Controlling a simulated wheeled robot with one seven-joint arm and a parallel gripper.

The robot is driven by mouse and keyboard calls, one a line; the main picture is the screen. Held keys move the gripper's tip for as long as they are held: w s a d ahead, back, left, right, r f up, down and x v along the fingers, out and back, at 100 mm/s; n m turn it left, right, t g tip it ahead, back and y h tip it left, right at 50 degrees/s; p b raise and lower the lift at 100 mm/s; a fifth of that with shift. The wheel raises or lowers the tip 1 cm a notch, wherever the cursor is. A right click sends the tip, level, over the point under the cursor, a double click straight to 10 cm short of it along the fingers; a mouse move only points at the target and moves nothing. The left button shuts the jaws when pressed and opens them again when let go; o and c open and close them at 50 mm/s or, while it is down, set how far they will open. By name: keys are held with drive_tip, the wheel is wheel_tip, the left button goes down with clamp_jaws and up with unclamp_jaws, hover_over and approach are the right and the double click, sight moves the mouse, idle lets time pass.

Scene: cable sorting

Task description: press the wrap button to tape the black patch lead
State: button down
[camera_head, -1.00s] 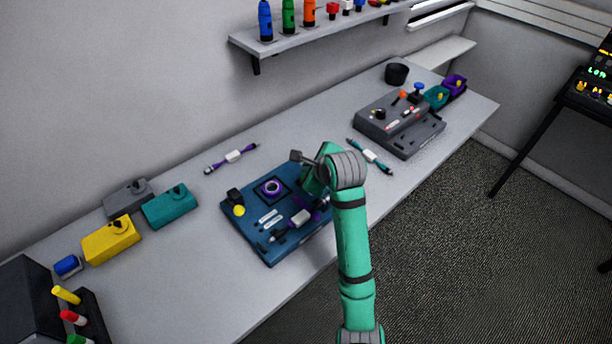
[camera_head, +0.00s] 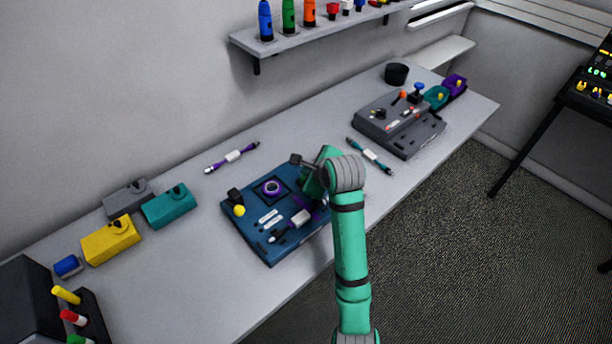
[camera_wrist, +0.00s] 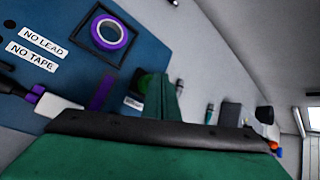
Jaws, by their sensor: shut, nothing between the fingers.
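The blue wrapping board (camera_head: 262,247) lies on the bench, with a purple tape ring (camera_head: 272,188) in a dark square. It also shows in the wrist view (camera_wrist: 65,70), with "NO LEAD" and "NO TAPE" labels. A lead (camera_head: 299,219) with a white block and dark end lies across its front; purple shows near it. A yellow round knob (camera_head: 239,210) sits at the board's left. My gripper (camera_wrist: 165,88) is shut and empty, low over the board's right part. A dark green round thing (camera_wrist: 147,82) shows beside its fingers; whether it is the wrap button or touched, I cannot tell.
A purple lead (camera_head: 232,156) lies behind the board and a teal lead (camera_head: 370,156) to its right. A grey station (camera_head: 400,125) stands farther right. Yellow (camera_head: 110,240) and teal (camera_head: 168,206) blocks stand left.

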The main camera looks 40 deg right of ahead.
drive_tip(key=shift+f, duration=0.5)
idle(0.4)
drive_tip(key=shift+r, duration=1.1)
drive_tip(key=shift+r, duration=0.1)
wheel_tip(320, 180, up, 6)
drive_tip(key=shift+f, duration=0.15)
idle(1.0)
